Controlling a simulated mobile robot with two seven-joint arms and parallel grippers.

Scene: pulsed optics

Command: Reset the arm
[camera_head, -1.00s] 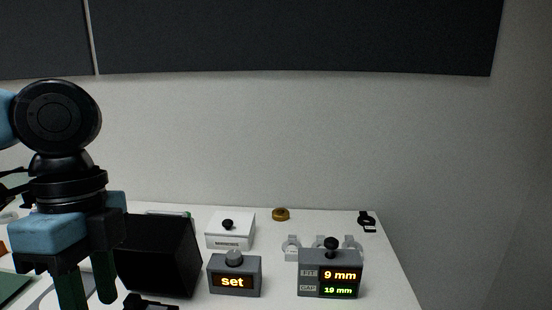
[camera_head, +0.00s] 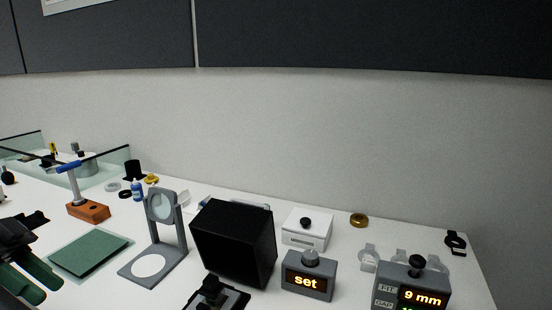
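My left gripper (camera_head: 28,278) is at the lower left edge of the head view, partly cut off by the frame. Nothing shows between the fingers. It is left of and in front of the dark green mat (camera_head: 92,254) on the white table (camera_head: 334,240).
A grey stand with a round lens (camera_head: 162,207) and a black box (camera_head: 234,242) stand mid-table. The "set" box (camera_head: 308,276) and the "9 mm" display box (camera_head: 411,287) are to the right. An orange-based stand (camera_head: 88,211) is at left.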

